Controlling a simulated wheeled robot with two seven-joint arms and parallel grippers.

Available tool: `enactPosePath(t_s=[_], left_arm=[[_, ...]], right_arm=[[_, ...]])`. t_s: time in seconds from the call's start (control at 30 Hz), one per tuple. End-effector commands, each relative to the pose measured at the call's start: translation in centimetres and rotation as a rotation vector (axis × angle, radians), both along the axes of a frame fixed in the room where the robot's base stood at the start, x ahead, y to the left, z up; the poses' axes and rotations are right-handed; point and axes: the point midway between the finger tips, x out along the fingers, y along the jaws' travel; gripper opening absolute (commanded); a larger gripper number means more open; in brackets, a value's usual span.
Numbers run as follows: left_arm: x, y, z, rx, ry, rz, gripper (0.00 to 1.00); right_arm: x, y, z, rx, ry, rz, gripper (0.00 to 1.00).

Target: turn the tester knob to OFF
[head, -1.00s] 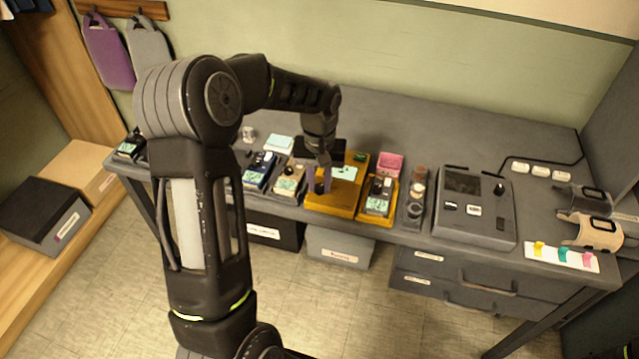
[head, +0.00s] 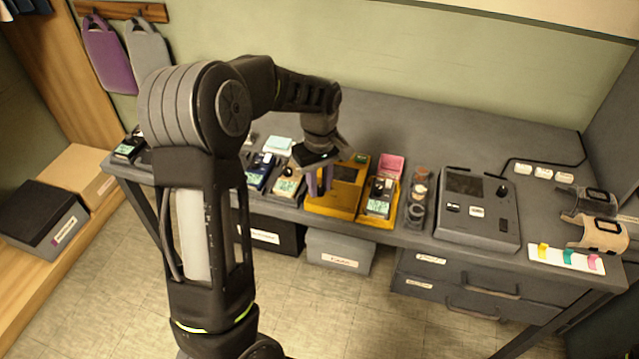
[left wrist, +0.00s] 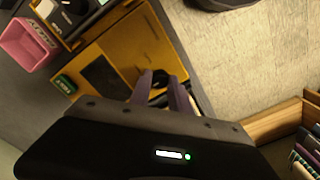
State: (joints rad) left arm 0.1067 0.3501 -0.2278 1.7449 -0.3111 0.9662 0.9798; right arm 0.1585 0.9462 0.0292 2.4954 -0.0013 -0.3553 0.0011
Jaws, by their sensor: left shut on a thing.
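The tester is a yellow box (head: 344,197) with a dark screen, near the front edge of the grey bench. In the left wrist view the yellow box (left wrist: 143,42) shows its screen and a green tag at one corner. My left gripper (head: 319,188) is over the box's left front part, its purple fingers pointing down. In the left wrist view the fingers (left wrist: 163,84) are shut on the dark knob (left wrist: 159,76). The knob is mostly hidden between them, so its pointer and the OFF mark cannot be read. My right gripper is not in view.
A smaller yellow unit (head: 379,203) stands close on the right and a cream device (head: 288,187) close on the left. A pink bin (head: 390,165) is behind. A large grey console (head: 477,210) stands further right. The bench behind the row is clear.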

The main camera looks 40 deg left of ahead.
Motion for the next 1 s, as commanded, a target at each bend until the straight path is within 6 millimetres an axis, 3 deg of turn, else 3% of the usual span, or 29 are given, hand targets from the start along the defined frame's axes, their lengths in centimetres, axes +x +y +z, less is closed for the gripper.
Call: enactPosePath(t_s=[0.37, 0.4, 0.63, 1.0], left_arm=[[0.03, 0.02, 0.04, 0.0, -0.001, 0.009, 0.0], [0.04, 0.03, 0.04, 0.0, -0.001, 0.009, 0.25], [0.02, 0.01, 0.03, 0.0, -0.001, 0.007, 0.44], [0.08, 0.02, 0.56, 0.0, -0.002, 0.007, 0.45]], right_arm=[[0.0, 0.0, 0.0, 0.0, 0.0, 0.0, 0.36], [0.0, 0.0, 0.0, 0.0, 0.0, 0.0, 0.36], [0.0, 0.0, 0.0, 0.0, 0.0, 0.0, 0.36], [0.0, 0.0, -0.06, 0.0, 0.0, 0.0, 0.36]])
